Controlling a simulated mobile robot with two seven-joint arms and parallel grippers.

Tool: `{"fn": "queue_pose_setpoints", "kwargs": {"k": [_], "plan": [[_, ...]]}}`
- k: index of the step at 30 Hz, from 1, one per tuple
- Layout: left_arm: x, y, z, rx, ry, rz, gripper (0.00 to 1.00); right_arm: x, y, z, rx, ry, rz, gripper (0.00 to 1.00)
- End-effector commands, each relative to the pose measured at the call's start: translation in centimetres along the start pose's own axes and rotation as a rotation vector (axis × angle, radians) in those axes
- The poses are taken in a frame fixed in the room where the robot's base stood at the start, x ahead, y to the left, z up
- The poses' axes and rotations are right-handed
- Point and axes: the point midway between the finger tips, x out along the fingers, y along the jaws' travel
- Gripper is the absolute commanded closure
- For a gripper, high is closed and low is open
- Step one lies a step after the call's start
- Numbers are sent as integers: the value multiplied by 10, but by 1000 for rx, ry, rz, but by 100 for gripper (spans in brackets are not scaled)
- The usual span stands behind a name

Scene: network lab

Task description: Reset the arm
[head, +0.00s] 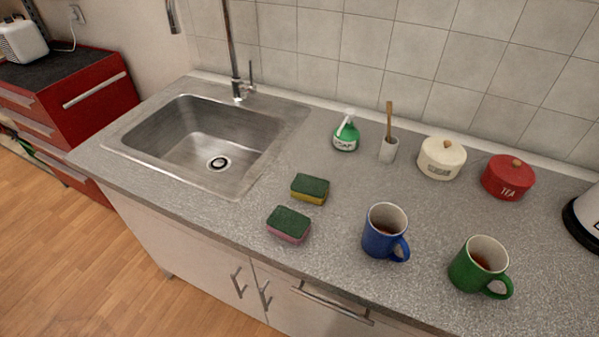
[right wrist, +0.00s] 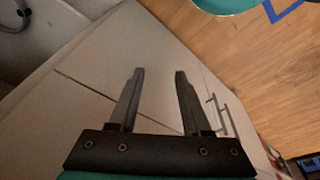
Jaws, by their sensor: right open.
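My right gripper (right wrist: 158,75) shows in the right wrist view. Its two dark fingers are apart with nothing between them. Behind the fingers are the pale cabinet fronts (right wrist: 85,65) below a counter, and no object touches the gripper. Neither gripper nor arm shows in the head view. My left gripper is in neither view.
The counter (head: 340,240) holds a sink (head: 190,135), two sponges (head: 289,224) (head: 310,188), a soap bottle (head: 346,135), a brush holder (head: 388,150), a cream jar (head: 440,160), a red tea jar (head: 508,178), a blue mug (head: 382,235) and a green mug (head: 472,268). A red drawer unit (head: 100,100) stands left.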

Motion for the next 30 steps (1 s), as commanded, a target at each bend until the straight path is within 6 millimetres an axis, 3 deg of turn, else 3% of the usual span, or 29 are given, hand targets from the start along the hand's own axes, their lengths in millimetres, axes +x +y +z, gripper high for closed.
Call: {"fn": "queue_pose_setpoints", "kwargs": {"k": [1, 6, 15, 22, 30], "plan": [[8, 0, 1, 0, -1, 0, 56, 24, -1, 13, -2, -15, -1, 52], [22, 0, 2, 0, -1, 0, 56, 82, -4, 54, -8, -45, -4, 52], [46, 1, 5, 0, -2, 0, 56, 159, -7, 142, -20, -96, -10, 52], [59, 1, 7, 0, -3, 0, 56, 188, -8, 199, -28, -122, -11, 52], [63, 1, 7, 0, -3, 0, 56, 193, -7, 219, -31, -131, -12, 52]]}}
